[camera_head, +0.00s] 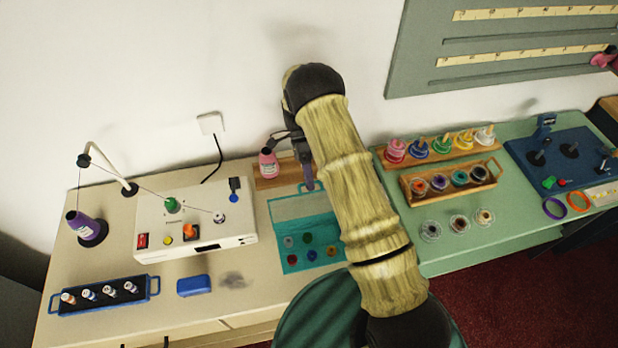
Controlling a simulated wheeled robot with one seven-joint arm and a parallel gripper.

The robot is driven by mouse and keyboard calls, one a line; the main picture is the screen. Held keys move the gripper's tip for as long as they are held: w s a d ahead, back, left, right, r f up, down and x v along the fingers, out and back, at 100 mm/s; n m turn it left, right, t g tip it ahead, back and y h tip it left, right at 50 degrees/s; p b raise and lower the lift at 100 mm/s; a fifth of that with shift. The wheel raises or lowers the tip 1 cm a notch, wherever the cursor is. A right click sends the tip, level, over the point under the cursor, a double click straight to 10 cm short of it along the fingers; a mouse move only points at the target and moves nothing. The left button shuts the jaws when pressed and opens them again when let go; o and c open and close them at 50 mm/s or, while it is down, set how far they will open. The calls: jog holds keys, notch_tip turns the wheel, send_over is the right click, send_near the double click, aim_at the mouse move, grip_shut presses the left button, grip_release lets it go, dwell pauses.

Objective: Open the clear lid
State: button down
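A teal box (284,262) sits on the beige counter, with small coloured spools in its compartments. Its clear lid (292,208) has a teal frame and appears swung up at the back of the box, leaving the compartments uncovered. A teal handle (317,186) stands at the lid's far edge. My gripper (309,184) points down at this handle, at or very near it. Whether the fingers grip or only touch it is too small to tell. My arm covers the right side of the box and lid.
A pink bottle (268,164) stands close to the left of my gripper. A white machine (190,226) is left of the box, with a blue block (194,285) in front. A wooden spool rack (452,181) stands on the green mat (465,248) at right.

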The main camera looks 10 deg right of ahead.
jog(key=c, duration=1.5)
grip_release()
jog(key=shift+s+f, duration=0.1)
jog(key=shift+f, duration=0.15)
jog(key=shift+r, duration=0.1)
jog(key=shift+b+v, duration=1.45)
jog(key=shift+v, duration=2.3)
